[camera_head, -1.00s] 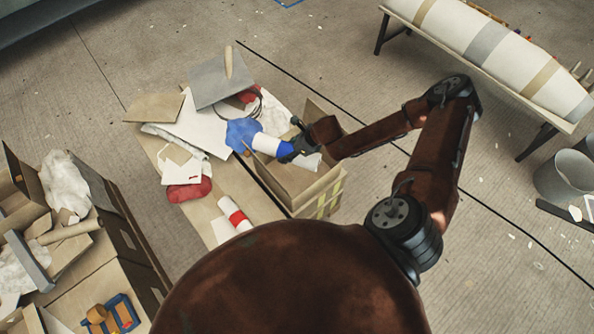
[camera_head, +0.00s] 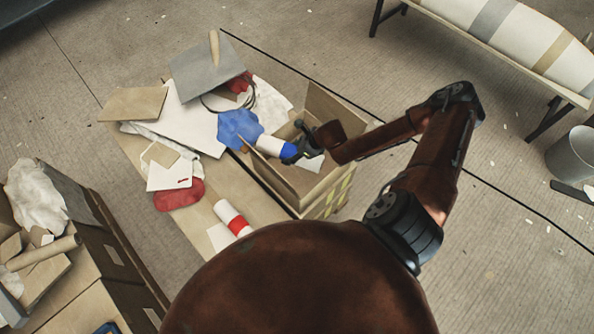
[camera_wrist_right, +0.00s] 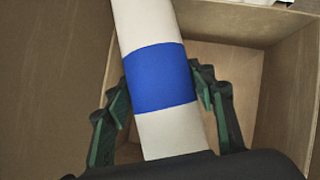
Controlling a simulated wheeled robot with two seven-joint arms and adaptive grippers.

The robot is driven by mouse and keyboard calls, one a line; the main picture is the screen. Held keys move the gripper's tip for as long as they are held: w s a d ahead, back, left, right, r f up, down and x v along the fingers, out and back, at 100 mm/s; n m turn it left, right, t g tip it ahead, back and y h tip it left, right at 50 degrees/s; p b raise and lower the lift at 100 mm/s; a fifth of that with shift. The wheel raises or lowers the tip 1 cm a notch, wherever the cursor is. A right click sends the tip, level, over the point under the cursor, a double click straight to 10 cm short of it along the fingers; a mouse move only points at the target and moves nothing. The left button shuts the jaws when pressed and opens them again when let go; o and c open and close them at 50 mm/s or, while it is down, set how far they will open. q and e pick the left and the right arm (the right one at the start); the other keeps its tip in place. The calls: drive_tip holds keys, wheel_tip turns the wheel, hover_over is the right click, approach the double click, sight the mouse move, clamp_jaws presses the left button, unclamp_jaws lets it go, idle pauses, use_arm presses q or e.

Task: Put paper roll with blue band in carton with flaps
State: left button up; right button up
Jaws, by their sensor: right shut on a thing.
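The white paper roll with a blue band (camera_head: 271,145) is in my right gripper (camera_head: 297,150), which is shut around it at the band. In the right wrist view the roll (camera_wrist_right: 145,25) runs between the two green-padded fingers (camera_wrist_right: 163,95). The carton's inside walls and floor (camera_wrist_right: 225,85) show behind the roll in the right wrist view. How high the roll is above the floor cannot be told. My left gripper is not in view.
A paper roll with a red band (camera_head: 233,218) lies on the bench left of the carton. Filled cartons (camera_head: 85,235) stand at lower left.

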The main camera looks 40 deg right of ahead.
wheel_tip(320, 180, down, 12)
drive_tip(key=b, duration=0.2)
drive_tip(key=shift+f+b, duration=0.25)
drive_tip(key=shift+b, duration=0.05)
drive_tip(key=shift+f+b, duration=0.6)
drive_tip(key=shift+f, duration=2)
drive_tip(key=shift+r, duration=0.1)
drive_tip(key=o, duration=1.6)
drive_tip(key=shift+s+d+r, duration=0.1)
drive_tip(key=p+v, duration=0.2)
drive_tip(key=v, duration=0.9)
drive_tip(key=shift+s+r+p, duration=0.15)
drive_tip(key=shift+r+p, duration=0.1)
drive_tip(key=shift+p, duration=0.15)
